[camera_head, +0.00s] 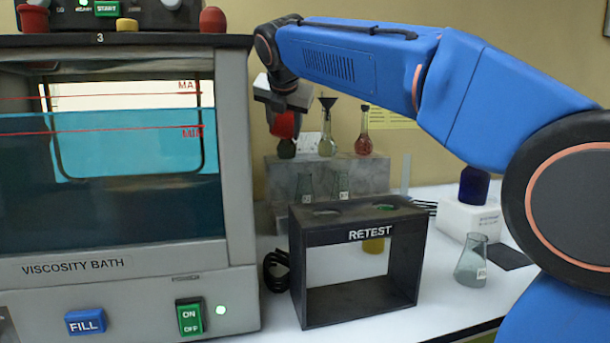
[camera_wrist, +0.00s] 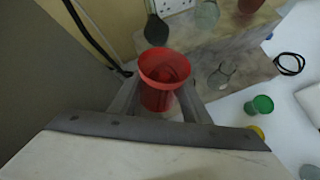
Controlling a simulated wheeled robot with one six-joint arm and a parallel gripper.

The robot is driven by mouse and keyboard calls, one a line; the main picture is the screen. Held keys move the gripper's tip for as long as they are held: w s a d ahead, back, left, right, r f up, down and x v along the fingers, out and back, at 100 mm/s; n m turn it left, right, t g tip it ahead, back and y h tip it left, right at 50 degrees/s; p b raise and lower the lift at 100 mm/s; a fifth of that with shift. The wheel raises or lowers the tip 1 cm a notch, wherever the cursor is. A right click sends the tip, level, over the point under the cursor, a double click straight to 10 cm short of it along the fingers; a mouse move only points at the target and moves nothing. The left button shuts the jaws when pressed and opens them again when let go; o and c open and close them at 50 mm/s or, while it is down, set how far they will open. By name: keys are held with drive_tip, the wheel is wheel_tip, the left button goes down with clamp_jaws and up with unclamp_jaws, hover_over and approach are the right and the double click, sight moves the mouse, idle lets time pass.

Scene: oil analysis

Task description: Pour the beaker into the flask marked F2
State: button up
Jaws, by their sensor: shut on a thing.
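My gripper (camera_head: 284,103) is shut on a red beaker (camera_head: 286,125), held in the air above the left end of a grey stepped stand (camera_head: 375,172). In the wrist view the red beaker (camera_wrist: 163,80) sits between the fingers, its open mouth in sight; its contents are unclear. Just below it on the upper step is a dark green flask (camera_head: 286,148). To the right are a flask with a dark funnel (camera_head: 327,142) and a red flask (camera_head: 363,138). Two clear flasks (camera_head: 304,188) (camera_head: 341,187) stand lower. I cannot read which label says F2.
A black RETEST rack (camera_head: 297,265) stands in front of the stand. The large viscosity bath (camera_head: 125,265) rises close on the left. A clear flask (camera_head: 471,264) and a dark blue bottle on a white block (camera_head: 470,220) are at the right.

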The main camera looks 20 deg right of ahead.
wheel_tip(320, 180, down, 11)
drive_tip(key=w+d+m+g+y, duration=0.1)
drive_tip(key=d+m+g+y, duration=0.1)
drive_tip(key=y, duration=0.4)
drive_tip(key=shift+g+p, duration=0.45)
drive_tip(key=shift+g, duration=0.35)
drive_tip(key=shift+r+m+g+y, duration=0.3)
drive_tip(key=shift+r+m+y, duration=0.1)
idle(0.4)
drive_tip(key=shift+a+r+p, duration=0.1)
drive_tip(key=shift+a+p, duration=0.2)
drive_tip(key=shift+p, duration=0.4)
drive_tip(key=shift+w+d+r+m+g+y+p, duration=0.1)
drive_tip(key=shift+r+m+g+y+p, duration=0.15)
drive_tip(key=shift+y, duration=0.35)
drive_tip(key=shift+s+d+r+m+g+y+p, duration=0.1)
drive_tip(key=shift+r+m+g+y+p, duration=0.15)
drive_tip(key=shift+y, duration=0.35)
drive_tip(key=shift+w+d+r+m+g+y+p, duration=0.1)
drive_tip(key=shift+r+m+g+y+p, duration=0.15)
drive_tip(key=shift+y, duration=0.35)
idle(1.2)
